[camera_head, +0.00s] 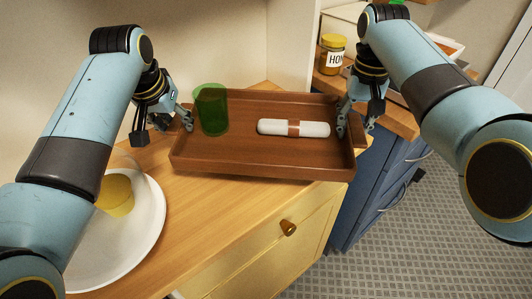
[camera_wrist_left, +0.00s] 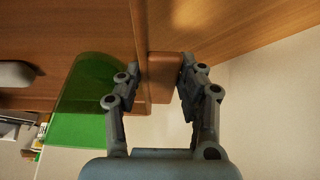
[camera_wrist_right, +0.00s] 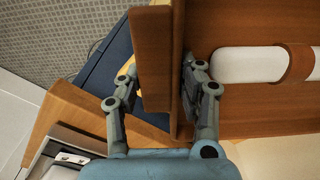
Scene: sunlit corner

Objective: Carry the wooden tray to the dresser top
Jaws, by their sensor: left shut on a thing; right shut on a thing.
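The brown wooden tray (camera_head: 262,172) is level over the wooden top (camera_head: 215,215) of a yellow drawer unit, its right end near that top's right edge. I cannot tell if it touches the top. A green translucent cup (camera_head: 211,110) stands upright in its left part, and a white roll with a brown band (camera_head: 310,129) lies in its right part. My left gripper (camera_head: 187,122) is shut on the tray's left end, also seen in the left wrist view (camera_wrist_left: 157,78). My right gripper (camera_head: 345,123) is shut on the right end, also seen in the right wrist view (camera_wrist_right: 160,78).
A white plate (camera_head: 140,235) with a glass of yellow content (camera_head: 116,195) stands at the front left. A honey jar (camera_head: 332,55) stands on another wooden surface at the back right. Below it is a blue cabinet (camera_head: 365,190). Grey patterned floor (camera_head: 420,240) is open at the right.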

